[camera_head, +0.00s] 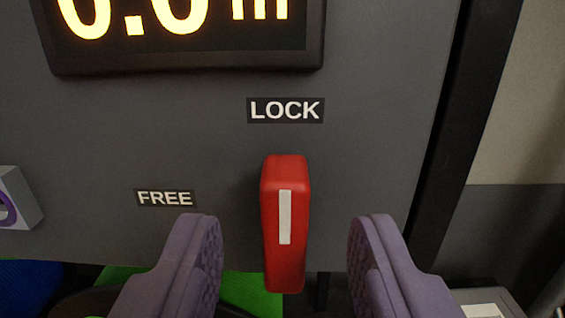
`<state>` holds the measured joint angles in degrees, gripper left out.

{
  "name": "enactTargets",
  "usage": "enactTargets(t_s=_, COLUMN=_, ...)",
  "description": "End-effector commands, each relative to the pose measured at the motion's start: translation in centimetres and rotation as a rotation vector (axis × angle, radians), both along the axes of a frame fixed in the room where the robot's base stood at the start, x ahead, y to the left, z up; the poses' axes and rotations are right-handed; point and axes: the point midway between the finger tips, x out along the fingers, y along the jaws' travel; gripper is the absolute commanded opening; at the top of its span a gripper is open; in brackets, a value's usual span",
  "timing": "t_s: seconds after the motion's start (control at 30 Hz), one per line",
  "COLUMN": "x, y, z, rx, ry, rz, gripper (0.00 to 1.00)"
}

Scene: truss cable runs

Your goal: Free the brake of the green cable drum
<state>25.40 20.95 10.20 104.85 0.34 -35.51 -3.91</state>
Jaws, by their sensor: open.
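The red brake lever (284,225) stands upright on the grey panel (110,130), with a white stripe down its front. Its top points up toward the LOCK label (285,110). The FREE label (165,198) is to the lever's left. My gripper (284,235) is open, with one purple finger on each side of the lever. Clear gaps show between the fingers and the lever, so neither seems to touch it. A green surface (255,290), perhaps part of the green drum, shows low behind the lever; most of it is hidden.
A display (190,35) reading about 0.0 m, cut off at the top, is above the lever. A grey block with a purple ring (15,210) juts out at the left edge. A dark upright post (450,150) stands at the right. A blue surface (25,280) shows bottom left.

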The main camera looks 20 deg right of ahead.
Motion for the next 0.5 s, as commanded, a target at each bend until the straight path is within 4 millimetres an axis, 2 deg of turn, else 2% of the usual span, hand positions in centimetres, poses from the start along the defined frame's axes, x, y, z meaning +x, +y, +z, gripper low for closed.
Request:
enactTargets(t_s=0.1, x=1.8, y=-0.5, z=0.0, rx=0.001, ry=0.000, rz=0.000, gripper=0.45)
enactTargets(t_s=0.2, x=2.6, y=-0.7, z=0.0, rx=0.001, ry=0.000, rz=0.000, gripper=0.45)
enactTargets(t_s=0.5, x=2.9, y=-0.8, z=0.1, rx=0.000, ry=0.000, rz=0.000, gripper=0.45)
